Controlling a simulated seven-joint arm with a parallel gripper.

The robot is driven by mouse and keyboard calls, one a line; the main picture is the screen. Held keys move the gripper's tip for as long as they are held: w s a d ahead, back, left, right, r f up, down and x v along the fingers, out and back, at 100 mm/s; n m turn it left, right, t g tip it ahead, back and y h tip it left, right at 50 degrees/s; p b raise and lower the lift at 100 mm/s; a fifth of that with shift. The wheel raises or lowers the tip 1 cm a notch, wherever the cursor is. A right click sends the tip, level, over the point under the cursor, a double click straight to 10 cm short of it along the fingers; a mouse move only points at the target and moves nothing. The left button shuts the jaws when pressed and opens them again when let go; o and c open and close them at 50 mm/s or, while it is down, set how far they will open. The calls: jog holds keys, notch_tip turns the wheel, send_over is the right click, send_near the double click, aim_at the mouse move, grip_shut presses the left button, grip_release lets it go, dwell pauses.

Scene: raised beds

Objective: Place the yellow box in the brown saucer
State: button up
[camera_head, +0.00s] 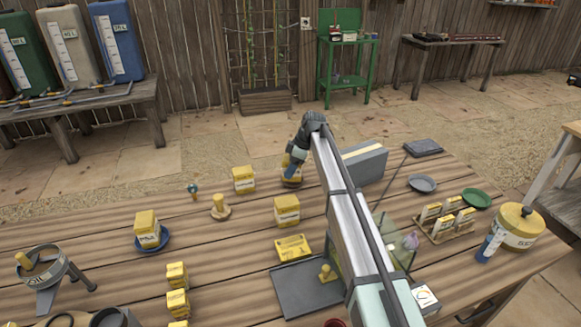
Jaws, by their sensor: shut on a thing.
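My gripper (291,171) points down at the far middle of the table, shut on a small yellow box (292,182) whose upper part it covers. A brownish round rim seems to show right under this box, but it is too small and hidden to tell whether this is the brown saucer or whether the box touches it. Other yellow boxes stand nearby: one (243,179) to the left and a larger one (287,211) in front.
A yellow box (147,229) stands in a blue saucer (164,238) at left. A yellow knob on a tan round base (220,212) stands left of my gripper. A grey saucer (422,184), a green saucer (475,198) and a grey block (366,164) are at right.

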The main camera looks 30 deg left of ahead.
jog(key=shift+f, duration=0.35)
jog(key=o, duration=1.1)
jog(key=shift+r, duration=0.5)
jog(key=v, duration=1.2)
jog(key=shift+w+d, duration=0.15)
